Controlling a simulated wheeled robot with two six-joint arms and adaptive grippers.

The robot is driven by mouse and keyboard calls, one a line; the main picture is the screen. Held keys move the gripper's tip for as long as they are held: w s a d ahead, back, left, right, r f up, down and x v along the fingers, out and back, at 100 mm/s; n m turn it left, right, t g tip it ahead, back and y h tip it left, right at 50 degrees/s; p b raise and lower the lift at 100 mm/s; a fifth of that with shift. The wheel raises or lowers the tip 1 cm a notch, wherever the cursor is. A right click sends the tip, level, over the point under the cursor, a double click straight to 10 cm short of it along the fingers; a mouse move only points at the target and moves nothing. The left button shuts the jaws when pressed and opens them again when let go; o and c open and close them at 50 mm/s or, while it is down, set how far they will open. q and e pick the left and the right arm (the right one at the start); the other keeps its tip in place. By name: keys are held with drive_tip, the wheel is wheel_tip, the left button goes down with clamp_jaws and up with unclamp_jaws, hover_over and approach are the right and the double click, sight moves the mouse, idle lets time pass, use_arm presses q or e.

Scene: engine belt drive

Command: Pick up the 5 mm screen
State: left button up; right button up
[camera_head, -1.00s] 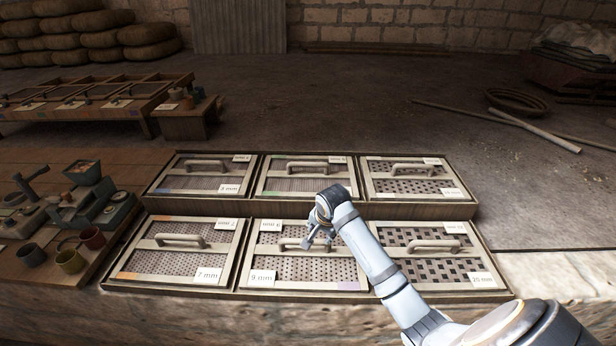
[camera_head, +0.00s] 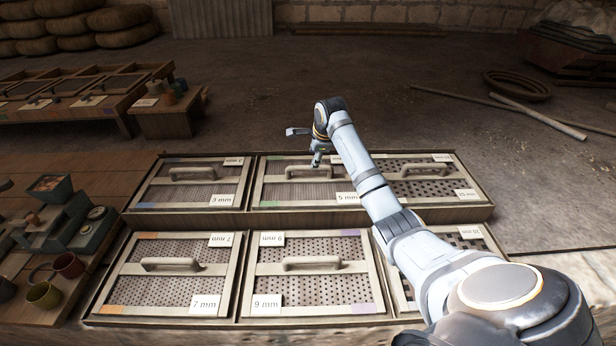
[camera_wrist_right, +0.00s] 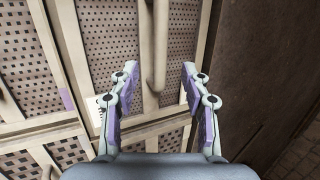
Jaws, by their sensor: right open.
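The 5 mm screen (camera_head: 295,192) is the middle one of the back row, a pale frame with fine mesh, a bar handle (camera_head: 300,172) and a "5 mm" label at its front right corner. My right gripper (camera_head: 308,146) is open and empty above the screen's back part, close to the handle. In the right wrist view the open fingers (camera_wrist_right: 159,70) stand on either side of the handle (camera_wrist_right: 159,40), which shows between them. My right arm hides part of the screen's right side. My left gripper is not in view.
The 3 mm screen (camera_head: 186,194) lies to the left and the 15 mm screen (camera_head: 430,188) to the right. In the front row are the 7 mm screen (camera_head: 165,285), the 9 mm screen (camera_head: 312,289) and a coarser one partly hidden by my arm. Cups stand at left.

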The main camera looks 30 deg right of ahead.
sight(309, 174)
drive_tip(key=x, duration=0.3)
drive_tip(key=shift+w+f, duration=0.1)
drive_tip(key=shift+f, duration=0.05)
drive_tip(key=shift+w+f, duration=0.35)
drive_tip(key=shift+f, duration=0.25)
drive_tip(key=x, duration=0.4)
drive_tip(key=shift+s+p, duration=0.1)
drive_tip(key=shift+p, duration=0.2)
drive_tip(key=shift+w+d+f, duration=0.1)
drive_tip(key=shift+w+f, duration=0.1)
drive_tip(key=shift+f, duration=0.15)
drive_tip(key=shift+s+r, duration=0.1)
drive_tip(key=c, duration=0.4)
clamp_jaws()
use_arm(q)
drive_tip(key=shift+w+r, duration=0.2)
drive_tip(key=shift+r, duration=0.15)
